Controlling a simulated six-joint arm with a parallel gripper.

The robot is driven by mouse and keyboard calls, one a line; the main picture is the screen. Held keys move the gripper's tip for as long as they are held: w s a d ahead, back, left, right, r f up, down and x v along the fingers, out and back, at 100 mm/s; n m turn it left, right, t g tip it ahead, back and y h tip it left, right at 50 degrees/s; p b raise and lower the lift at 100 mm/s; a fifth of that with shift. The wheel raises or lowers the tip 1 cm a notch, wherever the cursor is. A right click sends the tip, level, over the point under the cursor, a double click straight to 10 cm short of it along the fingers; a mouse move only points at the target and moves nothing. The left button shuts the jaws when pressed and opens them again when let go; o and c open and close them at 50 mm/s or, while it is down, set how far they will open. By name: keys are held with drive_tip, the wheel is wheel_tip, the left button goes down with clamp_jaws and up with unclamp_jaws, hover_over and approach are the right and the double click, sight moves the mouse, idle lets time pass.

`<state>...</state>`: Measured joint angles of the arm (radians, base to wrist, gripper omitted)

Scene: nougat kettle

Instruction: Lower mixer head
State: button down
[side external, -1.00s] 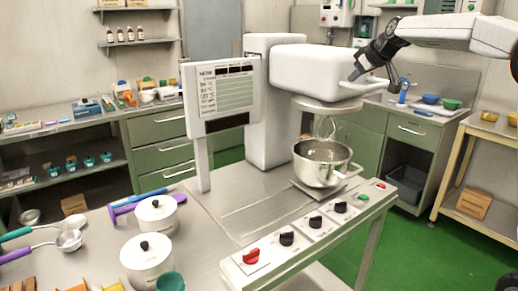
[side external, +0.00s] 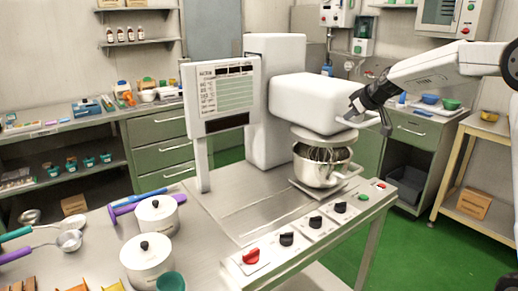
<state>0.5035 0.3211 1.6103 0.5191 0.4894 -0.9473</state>
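The white mixer head (side external: 305,101) is level on its column, with its round plate (side external: 323,135) close over the steel bowl (side external: 321,165). The wire whisk (side external: 322,153) reaches down inside the bowl, its lower part hidden by the wall. My dark gripper (side external: 366,115) is at the right front end of the head, at the pale handle (side external: 356,120) there. Its fingers look spread around the handle, but I cannot tell whether they close on it.
A control panel with a red knob (side external: 251,256) and several black knobs runs along the table's front edge. A display board (side external: 222,97) stands left of the mixer. White lidded pots (side external: 147,262) stand at the left front. Bare steel table lies between the pots and the bowl.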

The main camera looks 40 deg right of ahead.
wheel_tip(320, 180, down, 7)
drive_tip(key=shift+s+r, duration=0.1)
idle(0.5)
drive_tip(key=s+a+r, duration=0.2)
drive_tip(key=s+r, duration=0.5)
drive_tip(key=r, duration=0.4)
drive_tip(key=shift+r, duration=0.35)
